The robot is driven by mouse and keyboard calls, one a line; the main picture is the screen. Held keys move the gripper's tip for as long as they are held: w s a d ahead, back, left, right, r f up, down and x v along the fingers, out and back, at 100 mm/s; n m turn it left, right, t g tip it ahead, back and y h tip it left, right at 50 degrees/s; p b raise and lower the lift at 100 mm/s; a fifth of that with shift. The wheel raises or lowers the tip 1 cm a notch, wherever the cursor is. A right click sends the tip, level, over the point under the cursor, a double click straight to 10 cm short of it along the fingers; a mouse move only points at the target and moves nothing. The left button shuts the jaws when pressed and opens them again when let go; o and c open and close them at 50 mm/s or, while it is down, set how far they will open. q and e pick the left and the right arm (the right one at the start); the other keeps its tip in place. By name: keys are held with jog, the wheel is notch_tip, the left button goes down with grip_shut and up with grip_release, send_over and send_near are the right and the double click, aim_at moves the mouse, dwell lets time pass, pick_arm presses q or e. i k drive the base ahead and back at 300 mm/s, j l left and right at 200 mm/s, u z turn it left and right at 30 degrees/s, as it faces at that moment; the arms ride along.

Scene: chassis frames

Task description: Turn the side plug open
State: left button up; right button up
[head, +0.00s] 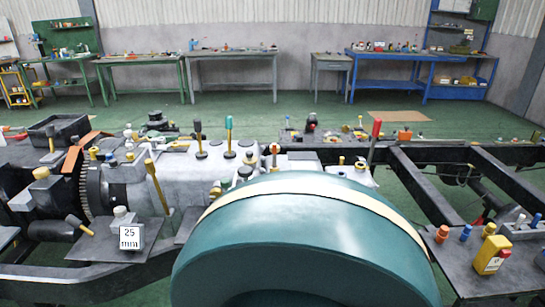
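I cannot tell for sure which part is the side plug. The grey gearbox housing (180,170) lies along the chassis frame left of centre, with a toothed ring (92,186) at its left end. On its near side, a dark lever with a yellow tip (80,226) sticks out low at the left. A yellow rod (157,186) leans against the housing's near side. Several knobbed levers stand on top, one with a green knob (229,123). Neither of my grippers is in view.
A large teal rounded body with a cream band (300,240) fills the bottom centre and hides the chassis behind it. A block marked 25 mm (129,238) sits on a plate at left. A yellow container (491,255) stands at right. Workbenches line the back wall beyond open green floor.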

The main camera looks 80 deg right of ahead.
aim_at(216, 192)
jog(key=l+z, duration=0.1)
jog(key=z, duration=2.3)
